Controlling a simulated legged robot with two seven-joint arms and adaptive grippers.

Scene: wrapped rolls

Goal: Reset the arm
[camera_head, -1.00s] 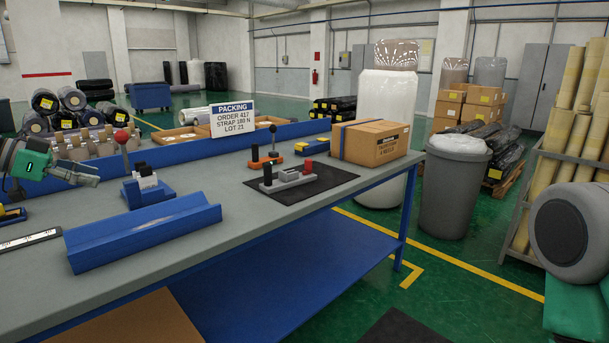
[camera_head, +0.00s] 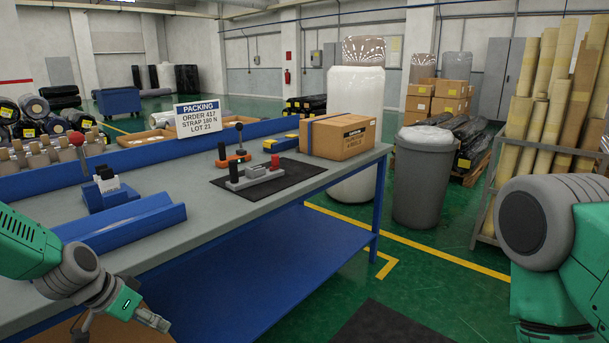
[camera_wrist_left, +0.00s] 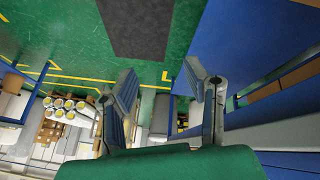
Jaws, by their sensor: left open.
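My left arm (camera_head: 75,275) hangs in front of the table's near side, at the lower left of the head view. Its gripper (camera_head: 150,318) is low, beyond the table edge, and looks empty. In the left wrist view the two fingers (camera_wrist_left: 162,85) stand apart with nothing between them, over green floor. My right arm (camera_head: 545,240) shows at the right edge of the head view, but its gripper is out of view.
The grey table (camera_head: 215,207) carries a blue trough (camera_head: 125,225), a strapping tool (camera_head: 255,175) on a black mat (camera_head: 295,177), a strapped carton (camera_head: 342,136) and a packing sign (camera_head: 199,118). A grey bin (camera_head: 422,185) stands right of it.

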